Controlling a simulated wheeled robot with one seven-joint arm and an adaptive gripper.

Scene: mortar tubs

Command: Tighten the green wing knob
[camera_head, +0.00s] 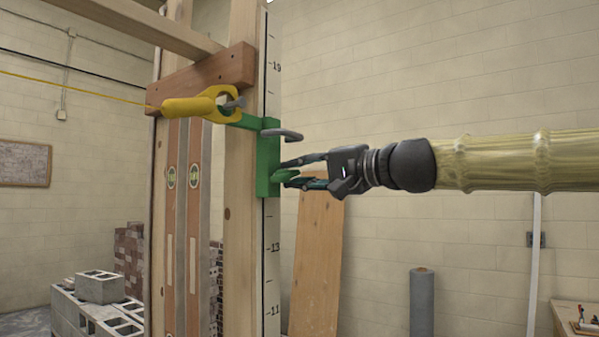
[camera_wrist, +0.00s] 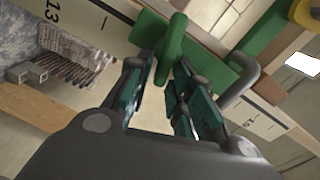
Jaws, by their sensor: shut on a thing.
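The green wing knob (camera_wrist: 172,50) sits on a green bracket (camera_head: 268,160) fixed to the marked white pole (camera_head: 271,225) beside a wooden post. My gripper (camera_head: 288,172) reaches in from the right in the head view. In the wrist view my gripper (camera_wrist: 168,75) has its two teal-padded fingers on either side of the knob, shut on it. The knob also shows small in the head view (camera_head: 287,175), partly hidden by the fingers. A grey hook (camera_head: 287,134) sticks out from the bracket just above my gripper.
A yellow line block (camera_head: 190,106) with a taut yellow string hangs on the green arm at the bracket's top left. Two levels (camera_head: 183,220) stand against the wooden frame. A loose board (camera_head: 316,260) leans behind, below my gripper. Open space lies right of the post.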

